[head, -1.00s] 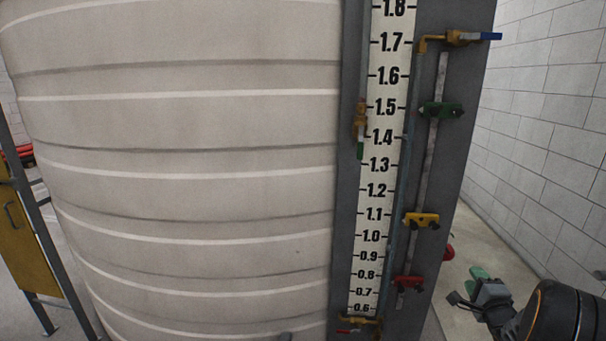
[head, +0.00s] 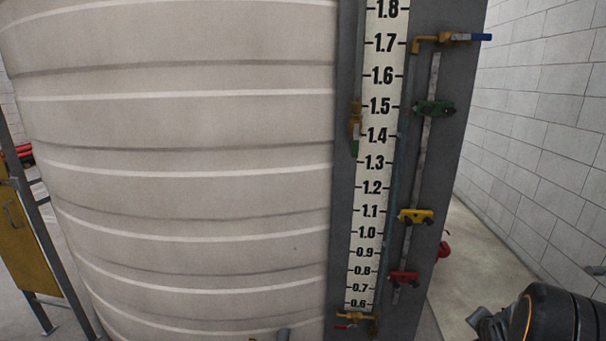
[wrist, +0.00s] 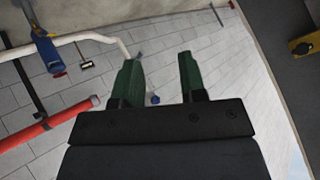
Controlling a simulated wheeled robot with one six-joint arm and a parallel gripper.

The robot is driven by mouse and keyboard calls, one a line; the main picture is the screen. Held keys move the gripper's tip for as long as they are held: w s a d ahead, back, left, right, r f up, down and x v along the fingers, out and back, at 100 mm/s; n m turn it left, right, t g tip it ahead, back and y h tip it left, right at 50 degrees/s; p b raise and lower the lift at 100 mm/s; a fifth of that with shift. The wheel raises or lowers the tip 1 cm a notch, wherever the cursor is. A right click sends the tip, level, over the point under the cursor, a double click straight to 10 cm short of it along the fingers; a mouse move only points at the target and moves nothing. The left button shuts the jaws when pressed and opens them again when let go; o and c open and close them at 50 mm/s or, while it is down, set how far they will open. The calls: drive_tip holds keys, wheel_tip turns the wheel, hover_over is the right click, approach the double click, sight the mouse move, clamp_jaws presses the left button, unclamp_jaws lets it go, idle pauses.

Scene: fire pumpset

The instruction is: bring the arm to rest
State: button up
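My gripper (wrist: 158,58) shows in the wrist view with its two green fingers spread apart and nothing between them. In the head view my arm is in the bottom right corner, to the right of the gauge board. There its dark wrist part is cut off by the lower edge, and the fingers do not show. My gripper appears clear of the things around it.
A large pale tank (head: 190,170) fills the left. Beside it stands a grey board with a numbered level scale (head: 373,190), a blue-handled valve (head: 470,38) and green, yellow (head: 416,216) and red (head: 403,277) clamps. A block wall (head: 545,120) rises at right, with open floor between.

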drive_tip(key=s+a+r+n+g+y, duration=0.1)
drive_tip(key=s+a+r+n, duration=0.3)
drive_tip(key=a, duration=0.6)
drive_tip(key=s+a+r+n+g+y, duration=0.1)
drive_tip(key=s+a+r+n, duration=0.3)
drive_tip(key=a, duration=0.6)
drive_tip(key=s+a+r+n+g+y, duration=0.1)
drive_tip(key=s+a+r+n+y, duration=0.2)
drive_tip(key=a, duration=0.7)
drive_tip(key=shift+s+a+r+n, duration=0.2)
drive_tip(key=shift+s+r+n, duration=0.4)
drive_tip(key=shift+s+n, duration=0.4)
drive_tip(key=shift+s, duration=0.1)
